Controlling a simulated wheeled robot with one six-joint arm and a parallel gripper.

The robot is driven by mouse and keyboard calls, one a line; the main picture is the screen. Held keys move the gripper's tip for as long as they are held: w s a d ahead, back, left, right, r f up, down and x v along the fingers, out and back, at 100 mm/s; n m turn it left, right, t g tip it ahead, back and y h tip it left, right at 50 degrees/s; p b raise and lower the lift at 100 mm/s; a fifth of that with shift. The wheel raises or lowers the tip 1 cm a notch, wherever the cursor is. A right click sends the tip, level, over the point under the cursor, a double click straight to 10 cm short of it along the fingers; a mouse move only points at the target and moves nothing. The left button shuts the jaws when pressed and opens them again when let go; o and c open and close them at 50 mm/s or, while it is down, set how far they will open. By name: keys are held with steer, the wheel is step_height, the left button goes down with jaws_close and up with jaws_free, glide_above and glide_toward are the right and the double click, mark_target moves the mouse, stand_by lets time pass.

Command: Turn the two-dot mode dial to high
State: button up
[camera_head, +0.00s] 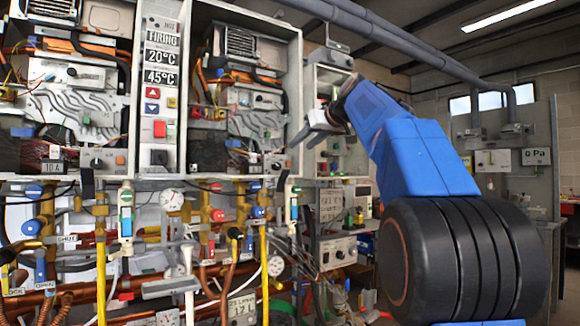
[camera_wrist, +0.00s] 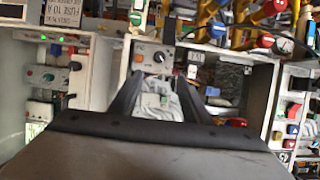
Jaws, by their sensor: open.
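A white control panel with a dark round dial (camera_wrist: 159,57) and a small orange-red button beside it lies beyond my fingertips in the wrist view. What looks like the same panel is at the lower right of the right-hand heater in the head view, with its dial (camera_head: 277,165). Dot marks and the setting are too small to read, so I cannot tell whether this is the two-dot dial. My gripper (camera_head: 308,134) is beside the right-hand heater's edge. In the wrist view my gripper (camera_wrist: 158,75) has its two fingers apart, with nothing held between them.
Another dial (camera_head: 97,161) sits on the left heater, and a black knob (camera_head: 158,157) is on the central display column (camera_head: 160,110). Pipes and coloured valves crowd the space below. A side box (camera_head: 335,145) stands right of the heater, close to my gripper.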

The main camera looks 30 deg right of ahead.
mark_target(278, 166)
steer(key=x, duration=1.7)
steer(key=shift+f, duration=0.1)
steer(key=c, duration=1)
